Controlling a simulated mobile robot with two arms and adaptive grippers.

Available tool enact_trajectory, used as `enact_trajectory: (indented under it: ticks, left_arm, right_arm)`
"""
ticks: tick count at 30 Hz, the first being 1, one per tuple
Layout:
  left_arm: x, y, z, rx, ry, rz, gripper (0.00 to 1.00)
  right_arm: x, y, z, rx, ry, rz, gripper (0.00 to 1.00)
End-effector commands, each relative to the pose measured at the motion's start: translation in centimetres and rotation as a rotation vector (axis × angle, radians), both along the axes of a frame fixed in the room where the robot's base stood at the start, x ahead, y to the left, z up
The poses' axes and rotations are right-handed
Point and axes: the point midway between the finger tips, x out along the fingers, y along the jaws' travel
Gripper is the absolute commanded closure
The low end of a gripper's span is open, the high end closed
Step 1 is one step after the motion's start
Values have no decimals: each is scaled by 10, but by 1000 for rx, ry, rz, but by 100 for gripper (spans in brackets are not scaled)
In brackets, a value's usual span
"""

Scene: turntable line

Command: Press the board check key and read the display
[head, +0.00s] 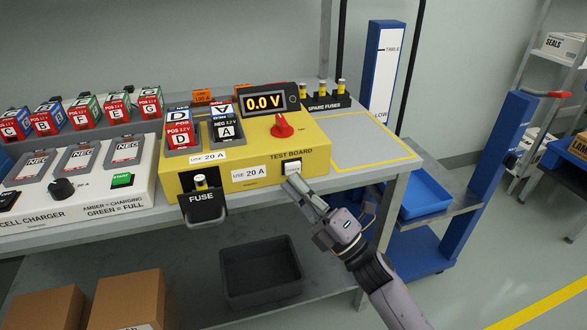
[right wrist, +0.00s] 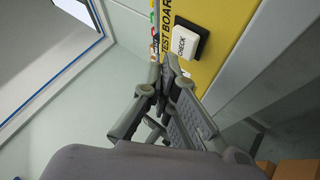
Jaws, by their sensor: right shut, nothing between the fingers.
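The yellow test board (head: 262,150) stands on the bench, and its display (head: 265,102) reads 0.0 V. The white CHECK key (head: 292,168) is on its front face at the right, and it also shows in the right wrist view (right wrist: 186,42) in a black frame. My right gripper (head: 294,181) is shut and empty, its fingertips just below the key in the head view. In the right wrist view the fingertips (right wrist: 167,62) are close beside the key; I cannot tell whether they touch it. My left gripper is not in view.
Cells D (head: 181,134) and A (head: 226,130) sit in the board, by a red knob (head: 282,126). A black FUSE holder (head: 203,207) juts from the front. The cell charger (head: 75,205) is at left. Bare bench (head: 355,142) lies right of the board.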

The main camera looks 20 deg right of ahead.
Motion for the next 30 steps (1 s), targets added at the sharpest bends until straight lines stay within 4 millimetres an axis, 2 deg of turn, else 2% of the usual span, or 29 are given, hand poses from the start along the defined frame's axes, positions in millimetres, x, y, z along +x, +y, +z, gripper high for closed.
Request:
enact_trajectory:
  ticks: [3, 6, 15, 30]
  left_arm:
    - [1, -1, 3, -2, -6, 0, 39]
    - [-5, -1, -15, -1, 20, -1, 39]
    - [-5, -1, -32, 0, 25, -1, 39]
    - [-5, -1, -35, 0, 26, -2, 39]
  right_arm:
    - [-8, 0, 0, -1, 1, 0, 100]
    - [-19, -1, 0, -1, 1, 0, 100]
    - [-45, -2, 0, 1, 2, 0, 100]
    - [-49, -2, 0, 0, 0, 0, 100]
